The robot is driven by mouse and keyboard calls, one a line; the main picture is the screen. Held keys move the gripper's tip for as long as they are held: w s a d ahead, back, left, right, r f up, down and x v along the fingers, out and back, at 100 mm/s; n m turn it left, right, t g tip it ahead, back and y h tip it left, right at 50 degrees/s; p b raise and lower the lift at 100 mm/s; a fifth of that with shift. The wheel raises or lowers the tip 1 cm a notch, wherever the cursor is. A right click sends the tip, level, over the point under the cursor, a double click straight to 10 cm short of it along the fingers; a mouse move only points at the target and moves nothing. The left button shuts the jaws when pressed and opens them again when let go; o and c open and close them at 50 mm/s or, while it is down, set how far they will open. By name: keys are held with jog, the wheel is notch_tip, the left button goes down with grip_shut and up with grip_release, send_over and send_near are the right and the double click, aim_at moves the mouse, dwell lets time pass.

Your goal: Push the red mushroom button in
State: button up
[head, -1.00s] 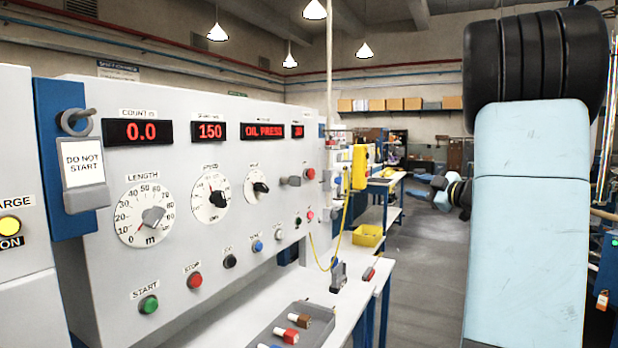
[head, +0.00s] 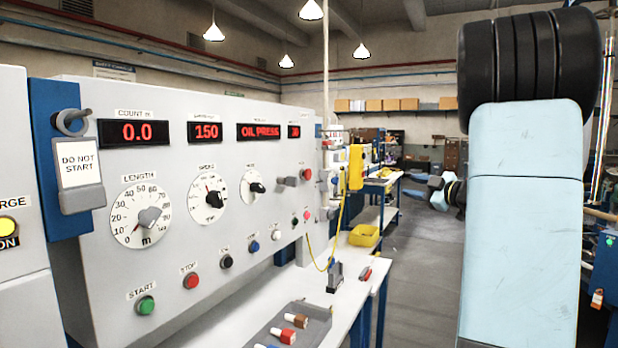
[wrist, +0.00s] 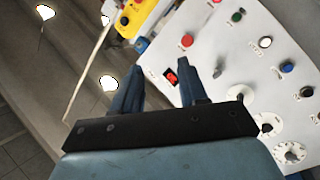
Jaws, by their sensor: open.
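The red mushroom button (head: 307,174) sits at the right end of the pale grey control panel (head: 100,235), beside a grey lever switch. In the wrist view I take the red button (wrist: 187,40) just beyond the fingertips to be the same one. My gripper (wrist: 162,80) is open and empty, with its two dark blue fingers pointing toward the panel. The button shows apart from the fingers, above the right finger in that picture.
Other panel controls are near: a red STOP button (head: 191,281), a green START button (head: 145,306), a blue button (wrist: 287,66) and dials. A yellow control box (head: 356,167) hangs beyond the panel. A bench (head: 345,300) runs below. The aisle floor (head: 415,270) is clear.

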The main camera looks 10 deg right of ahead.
jog(key=shift+a+r+h, duration=0.1)
jog(key=shift+r+h, duration=0.15)
jog(key=shift+h, duration=0.05)
jog(key=c, duration=0.3)
jog(key=a+r+m+h, duration=0.1)
jog(key=h, duration=0.1)
jog(key=a+r+m+h, duration=0.1)
jog(key=m, duration=0.1)
jog(key=s+r+m+t+h, duration=0.1)
jog(key=m+h, duration=0.1)
jog(key=shift+a+r+h, duration=0.3)
jog(key=shift+a+r, duration=0.1)
grip_shut()
jog(key=s+a+f+m+g, duration=0.3)
jog(key=s+a+f+g, duration=0.1)
jog(key=s+a, duration=0.4)
jog(key=s+a+f+m+g, duration=0.3)
jog(key=s+a+f, duration=0.3)
jog(key=s, duration=0.6)
jog(key=s+a+f+m+g, duration=0.2)
jog(key=s+a+f+g, duration=0.3)
jog(key=s+a, duration=0.5)
jog(key=shift+s+m, duration=0.4)
jog(key=shift+f, duration=0.1)
